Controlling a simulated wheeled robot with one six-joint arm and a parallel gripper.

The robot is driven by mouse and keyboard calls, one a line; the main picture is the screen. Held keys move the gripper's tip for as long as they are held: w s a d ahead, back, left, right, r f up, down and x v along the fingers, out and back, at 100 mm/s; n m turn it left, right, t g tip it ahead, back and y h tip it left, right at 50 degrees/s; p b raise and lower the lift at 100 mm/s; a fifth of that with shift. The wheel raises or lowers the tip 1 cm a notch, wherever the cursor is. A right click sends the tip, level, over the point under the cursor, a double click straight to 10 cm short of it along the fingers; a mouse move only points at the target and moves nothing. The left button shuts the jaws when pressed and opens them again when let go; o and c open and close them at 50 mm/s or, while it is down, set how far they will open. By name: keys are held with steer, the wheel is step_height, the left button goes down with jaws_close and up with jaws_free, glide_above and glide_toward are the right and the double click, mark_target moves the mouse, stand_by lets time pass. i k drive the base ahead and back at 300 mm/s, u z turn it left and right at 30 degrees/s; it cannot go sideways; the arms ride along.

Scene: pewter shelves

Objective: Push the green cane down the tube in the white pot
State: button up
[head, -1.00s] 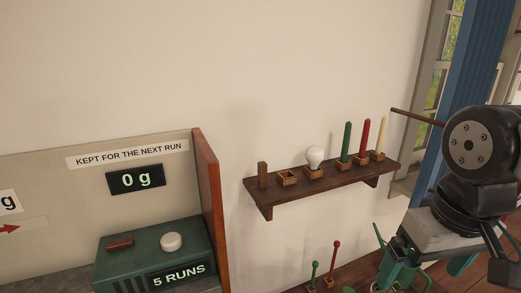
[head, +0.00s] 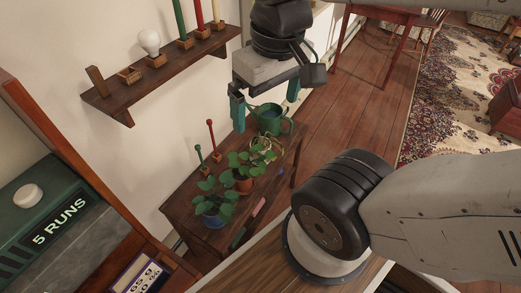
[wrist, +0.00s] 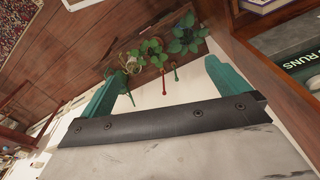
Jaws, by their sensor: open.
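A short green cane with a round knob (head: 198,150) stands upright in a wooden block on the low bench, at its wall side. A similar red cane (head: 211,133) stands beside it. My gripper (head: 265,100) is open and empty, its teal fingers hanging high over the bench's far end, apart from the canes. In the wrist view my gripper (wrist: 170,72) shows the bench between its fingers, with the red cane (wrist: 163,82) and green cane (wrist: 175,72). I cannot make out a white pot or its tube; leaves may hide them.
Leafy plants stand in a blue pot (head: 215,220) and a terracotta pot (head: 243,184), with a wicker ring (head: 264,147) behind. A green watering can (head: 270,118) is at the far end. A wall shelf (head: 130,98) holds a bulb and taller coloured sticks.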

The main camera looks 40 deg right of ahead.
mark_target(257, 139)
steer(key=z, duration=0.35)
steer(key=k, duration=1.05)
steer(key=z, duration=1.1)
steer(key=i, duration=0.8)
steer(key=u, duration=0.75)
steer(key=i, duration=0.85)
steer(key=u, duration=0.75)
